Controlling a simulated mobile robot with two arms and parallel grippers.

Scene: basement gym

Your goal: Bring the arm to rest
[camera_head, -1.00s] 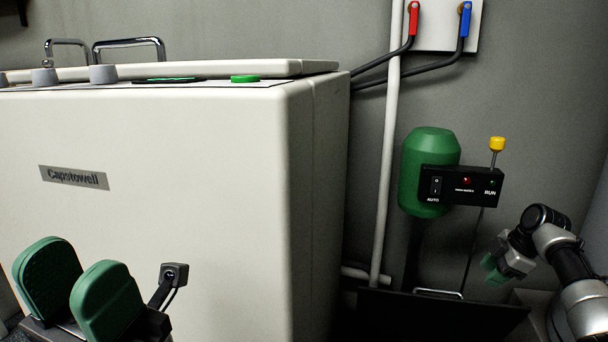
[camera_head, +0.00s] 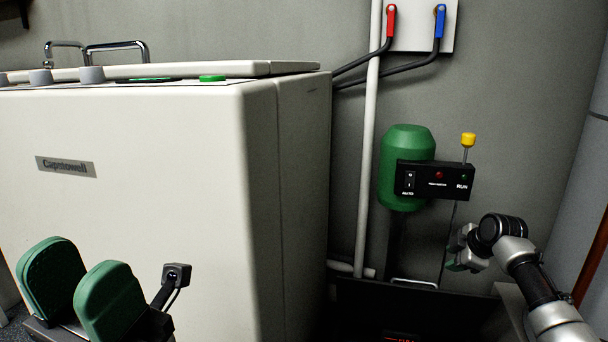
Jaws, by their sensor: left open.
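My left gripper (camera_head: 84,292) is in the lower left of the head view. Its two green padded fingers stand apart with nothing visible between them, in front of the white cabinet. My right arm (camera_head: 525,270) comes in from the lower right. My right gripper (camera_head: 457,262) is at its end, pointing left, below the black control box. Its fingers are small, dark and partly turned away, so their opening cannot be made out.
The large white cabinet (camera_head: 150,210) labelled Capstowell fills the left. A green tank (camera_head: 405,165) with a black control box (camera_head: 434,181) stands by the wall, above a dark bin-like box (camera_head: 380,300). A white pipe (camera_head: 368,140) runs up the wall.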

